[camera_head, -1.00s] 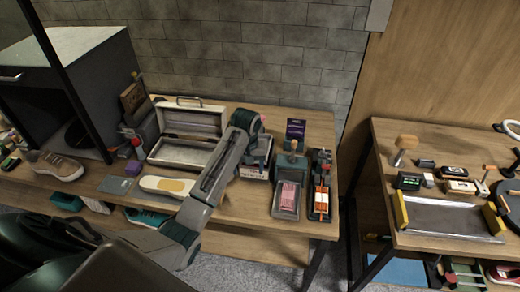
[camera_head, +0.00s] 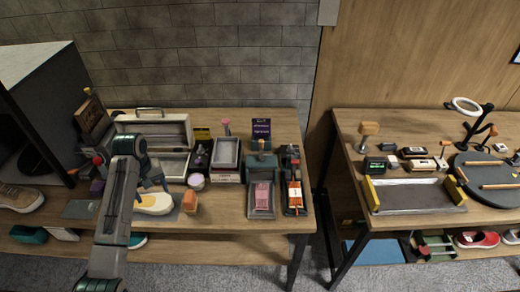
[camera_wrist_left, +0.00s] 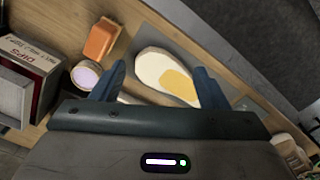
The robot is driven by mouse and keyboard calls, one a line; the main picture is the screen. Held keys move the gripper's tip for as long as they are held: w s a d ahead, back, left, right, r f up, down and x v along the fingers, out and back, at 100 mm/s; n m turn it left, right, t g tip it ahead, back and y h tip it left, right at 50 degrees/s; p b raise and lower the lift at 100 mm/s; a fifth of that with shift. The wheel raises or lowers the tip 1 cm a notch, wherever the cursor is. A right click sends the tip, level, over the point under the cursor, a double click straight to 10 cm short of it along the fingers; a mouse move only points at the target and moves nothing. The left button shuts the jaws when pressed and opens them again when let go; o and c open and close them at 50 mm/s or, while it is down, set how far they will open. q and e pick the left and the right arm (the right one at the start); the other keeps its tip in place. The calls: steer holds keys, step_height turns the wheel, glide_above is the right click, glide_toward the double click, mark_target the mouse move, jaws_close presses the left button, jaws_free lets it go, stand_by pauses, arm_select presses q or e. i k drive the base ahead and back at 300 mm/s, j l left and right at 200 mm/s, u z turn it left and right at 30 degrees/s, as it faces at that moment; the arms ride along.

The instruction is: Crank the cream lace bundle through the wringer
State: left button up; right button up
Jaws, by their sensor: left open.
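My left gripper (camera_head: 152,185) is open and empty, over the cream sole-shaped piece with a yellow patch (camera_head: 155,204). In the left wrist view its fingers (camera_wrist_left: 160,84) spread on either side of part of that piece (camera_wrist_left: 152,66). I cannot single out a cream lace bundle. I cannot tell for sure which device is the wringer. A green block with a wooden knob (camera_head: 262,164) stands behind a grey tray (camera_head: 251,211) holding a pink striped piece. A dark device with a red knob (camera_head: 97,160) stands at the left, partly behind my arm. My right gripper is out of view.
An orange block (camera_head: 190,201) and a round jar (camera_head: 196,181) stand just right of the sole piece. An open case (camera_head: 178,128) is behind. A red-and-black device (camera_head: 293,160) stands near the bench's right end. A gap separates the second table (camera_head: 345,190).

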mark_target(261, 159)
steer(key=i+z, duration=0.2)
steer(key=z, duration=0.15)
steer(key=i+z, duration=0.15)
steer(key=z, duration=0.2)
steer(key=i+j+z, duration=0.15)
steer(key=z, duration=0.2)
